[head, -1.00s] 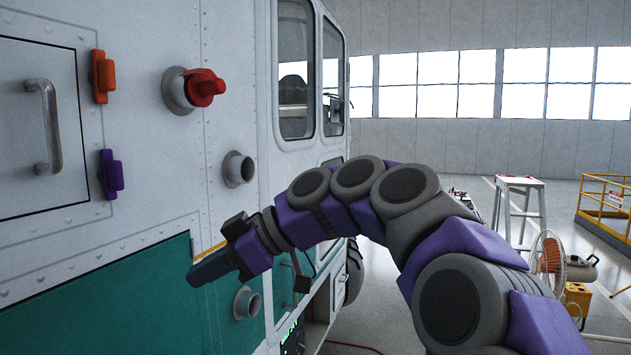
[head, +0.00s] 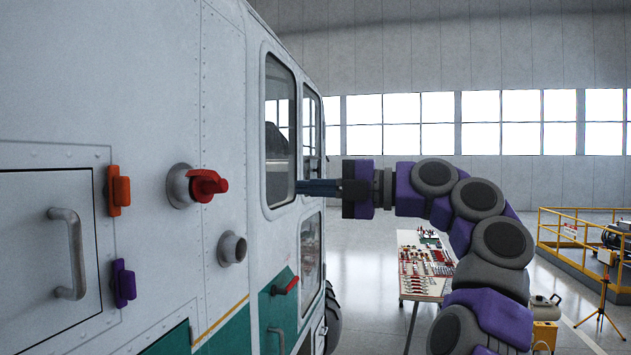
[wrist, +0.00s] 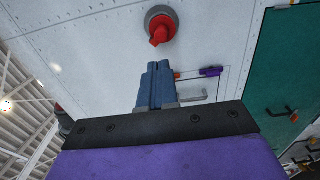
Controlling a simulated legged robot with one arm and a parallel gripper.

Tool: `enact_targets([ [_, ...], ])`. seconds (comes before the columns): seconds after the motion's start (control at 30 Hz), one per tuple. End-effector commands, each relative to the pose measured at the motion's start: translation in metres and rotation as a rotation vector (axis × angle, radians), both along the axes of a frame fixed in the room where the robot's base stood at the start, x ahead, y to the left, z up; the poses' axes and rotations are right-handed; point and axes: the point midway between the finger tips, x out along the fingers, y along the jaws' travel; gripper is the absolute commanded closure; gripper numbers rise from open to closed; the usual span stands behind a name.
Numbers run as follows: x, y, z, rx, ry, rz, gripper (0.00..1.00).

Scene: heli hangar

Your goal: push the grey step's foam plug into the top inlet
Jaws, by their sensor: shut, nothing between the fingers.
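A red plug (head: 207,184) with a protruding grip sits at the mouth of the top inlet (head: 179,186), a round grey collar on the white vehicle side. I cannot tell how deep it sits. It also shows in the wrist view (wrist: 160,28), inside the grey collar (wrist: 152,14), beyond my fingertips. My gripper (head: 305,187) is shut and empty, pointing left at about the inlet's height, apart from the plug. Its blue fingers lie together in the wrist view (wrist: 155,72). No grey step shows now.
An open grey inlet (head: 233,248) is below the top one. Orange (head: 118,190) and purple (head: 123,283) latches and a grey door handle (head: 68,254) stick out at left. A tool table (head: 425,265) and yellow railing (head: 580,240) stand on the hangar floor at right.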

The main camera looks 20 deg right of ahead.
Motion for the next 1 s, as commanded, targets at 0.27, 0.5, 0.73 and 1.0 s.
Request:
enact_targets([
  [0.27,0.013,0.022,-0.001,-0.001,0.004,0.003,1.00],
  [0.5,0.027,0.040,0.000,0.001,0.005,0.004,1.00],
  [0.73,0.041,0.059,0.000,0.001,0.005,0.004,1.00],
  [1.0,0.050,0.071,0.000,0.002,0.004,0.001,1.00],
])
